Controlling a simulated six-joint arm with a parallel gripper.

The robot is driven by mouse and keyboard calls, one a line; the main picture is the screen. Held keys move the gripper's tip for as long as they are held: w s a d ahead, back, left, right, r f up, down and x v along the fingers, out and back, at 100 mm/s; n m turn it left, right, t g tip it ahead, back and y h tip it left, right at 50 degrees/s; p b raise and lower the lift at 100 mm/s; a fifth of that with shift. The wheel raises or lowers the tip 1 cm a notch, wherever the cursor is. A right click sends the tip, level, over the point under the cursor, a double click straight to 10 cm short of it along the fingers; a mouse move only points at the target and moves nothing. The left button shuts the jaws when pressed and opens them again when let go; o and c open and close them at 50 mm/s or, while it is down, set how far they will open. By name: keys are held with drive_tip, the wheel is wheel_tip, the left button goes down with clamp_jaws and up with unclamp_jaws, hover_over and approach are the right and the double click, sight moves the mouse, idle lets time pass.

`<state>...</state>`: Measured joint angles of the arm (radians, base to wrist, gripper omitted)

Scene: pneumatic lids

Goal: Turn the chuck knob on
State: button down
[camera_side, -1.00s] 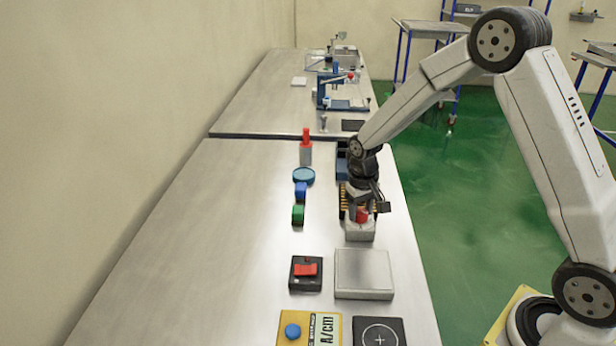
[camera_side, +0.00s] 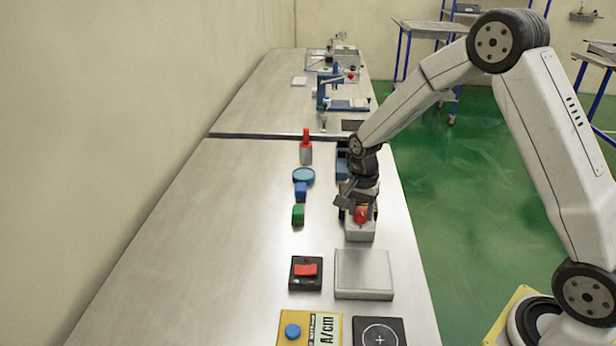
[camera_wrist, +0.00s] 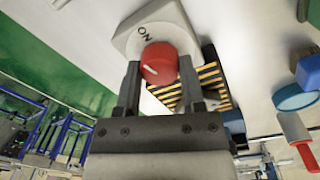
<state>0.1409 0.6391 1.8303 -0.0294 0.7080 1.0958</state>
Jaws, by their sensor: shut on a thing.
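The chuck knob (camera_wrist: 159,63) is red and round with a pale pointer line, and sits on a light grey block (camera_wrist: 130,42) marked "ON". In the wrist view my gripper (camera_wrist: 160,75) has one finger on each side of the knob and is shut on it. The pointer line lies slanted, near the "ON" lettering. In the side view the knob (camera_side: 361,214) shows red at the front of my gripper (camera_side: 357,208), above the block (camera_side: 359,232). Other marks on the block are hidden.
Black-and-yellow striped surface (camera_wrist: 205,80) lies beside the block. A red rocker switch (camera_side: 306,270) and metal plate (camera_side: 363,273) lie nearer.

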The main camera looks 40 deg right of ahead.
sight(360, 211)
drive_tip(key=shift+m, duration=1.3)
drive_tip(key=shift+c, duration=1)
unclamp_jaws()
drive_tip(key=shift+w+r, duration=0.15)
drive_tip(key=shift+r, duration=3.8)
